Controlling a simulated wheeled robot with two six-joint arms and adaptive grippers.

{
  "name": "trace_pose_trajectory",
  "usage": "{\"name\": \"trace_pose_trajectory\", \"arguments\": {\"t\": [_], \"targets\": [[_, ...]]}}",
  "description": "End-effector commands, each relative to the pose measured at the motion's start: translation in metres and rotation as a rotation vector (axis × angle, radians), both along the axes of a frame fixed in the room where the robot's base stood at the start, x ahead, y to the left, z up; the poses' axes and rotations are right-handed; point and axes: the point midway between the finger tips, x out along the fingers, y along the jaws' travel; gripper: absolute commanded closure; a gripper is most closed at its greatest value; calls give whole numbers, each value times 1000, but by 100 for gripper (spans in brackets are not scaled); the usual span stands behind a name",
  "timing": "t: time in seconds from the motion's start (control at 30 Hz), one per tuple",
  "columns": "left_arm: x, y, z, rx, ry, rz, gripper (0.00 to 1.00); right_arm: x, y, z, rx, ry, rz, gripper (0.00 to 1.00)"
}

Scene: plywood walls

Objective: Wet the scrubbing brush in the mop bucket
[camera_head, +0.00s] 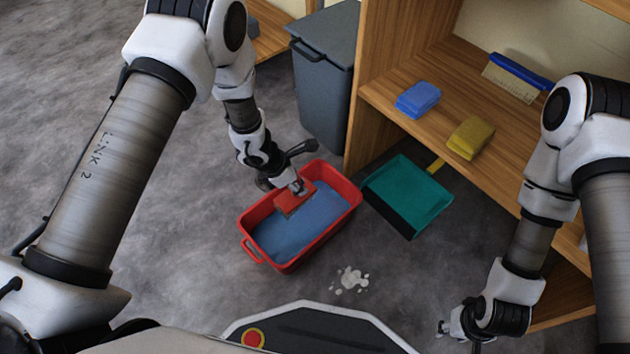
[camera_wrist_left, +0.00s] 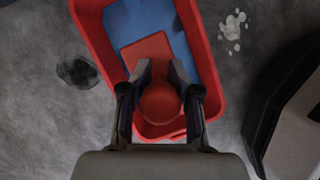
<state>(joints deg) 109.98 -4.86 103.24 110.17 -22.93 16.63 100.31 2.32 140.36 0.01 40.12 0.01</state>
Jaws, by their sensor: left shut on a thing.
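The red mop bucket (camera_head: 352,196) stands on the floor with blue water (camera_head: 300,226) inside; its red rim also shows in the left wrist view (camera_wrist_left: 212,92). My left gripper (camera_head: 296,186) is over the bucket's far part, shut on the scrubbing brush. The brush (camera_head: 290,203) has a red block and a round red knob (camera_wrist_left: 160,102) between my fingers. The brush is inside the bucket's outline, at or just above the water; I cannot tell if the bristles touch it. My right gripper (camera_head: 458,330) is low at the right; its fingers are too small to judge.
A teal dustpan (camera_head: 410,192) lies right of the bucket. White spots (camera_head: 350,280) and a dark wet-looking patch (camera_wrist_left: 78,72) mark the floor. A grey bin (camera_head: 323,85) stands behind. A wooden shelf holds a blue sponge (camera_head: 418,98), a yellow sponge (camera_head: 470,137) and a blue-backed brush (camera_head: 516,76).

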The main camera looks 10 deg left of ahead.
Motion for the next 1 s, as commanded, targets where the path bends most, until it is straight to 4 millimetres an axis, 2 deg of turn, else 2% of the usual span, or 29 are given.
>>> {"name": "trace_pose_trajectory", "arguments": {"t": [0.47, 1.0], "targets": [[0, 0, -52, 0, 0, 0, 100, 1, 0, -39, -1, -2, -3, 60], [0, 0, -117, -1, -1, 0, 100, 6, -1, -95, -3, -16, -10, 60]]}}
